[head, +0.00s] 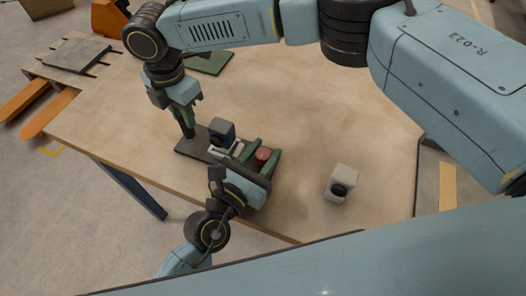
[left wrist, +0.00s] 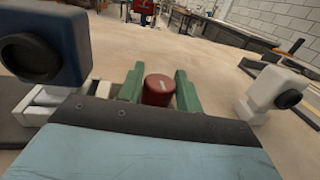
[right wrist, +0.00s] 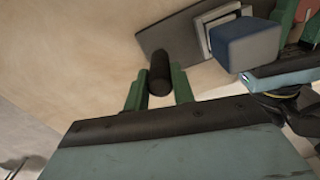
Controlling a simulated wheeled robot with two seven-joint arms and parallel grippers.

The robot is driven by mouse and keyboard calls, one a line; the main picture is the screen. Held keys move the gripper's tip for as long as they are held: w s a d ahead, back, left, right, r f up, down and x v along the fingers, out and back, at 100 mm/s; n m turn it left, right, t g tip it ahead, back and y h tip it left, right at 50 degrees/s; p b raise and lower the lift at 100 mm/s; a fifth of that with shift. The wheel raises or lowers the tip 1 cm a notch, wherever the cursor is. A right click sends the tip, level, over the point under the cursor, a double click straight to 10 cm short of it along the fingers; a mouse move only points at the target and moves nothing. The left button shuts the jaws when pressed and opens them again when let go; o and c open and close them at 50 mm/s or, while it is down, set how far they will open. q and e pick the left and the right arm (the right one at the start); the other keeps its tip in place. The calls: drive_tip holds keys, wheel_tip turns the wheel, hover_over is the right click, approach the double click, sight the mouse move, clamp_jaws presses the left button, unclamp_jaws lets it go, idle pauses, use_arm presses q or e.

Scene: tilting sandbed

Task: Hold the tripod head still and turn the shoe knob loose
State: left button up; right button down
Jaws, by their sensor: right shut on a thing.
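The red shoe knob (head: 262,155) sits between the green fingers of my left gripper (head: 252,151). It also shows in the left wrist view (left wrist: 158,90), with a finger on each side and narrow gaps, so the jaws look open around it. My right gripper (head: 188,123) is shut on a black cylindrical handle (right wrist: 159,75) at the side of the tripod head. The dark plate of the tripod head (head: 190,146) lies on the table. A blue camera-like block (head: 221,132) with a black lens sits on its pale shoe (left wrist: 50,98). The knob's lower part is hidden.
A white camera-like box (head: 342,182) with a black lens stands on the wooden table (head: 300,110), right of my left gripper. A pallet jack (head: 40,115) is beyond the table at left.

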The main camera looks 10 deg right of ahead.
use_arm(q)
drive_tip(key=o, duration=0.3)
drive_tip(key=v, duration=1.2)
use_arm(e)
drive_tip(key=c, duration=1.1)
unclamp_jaws()
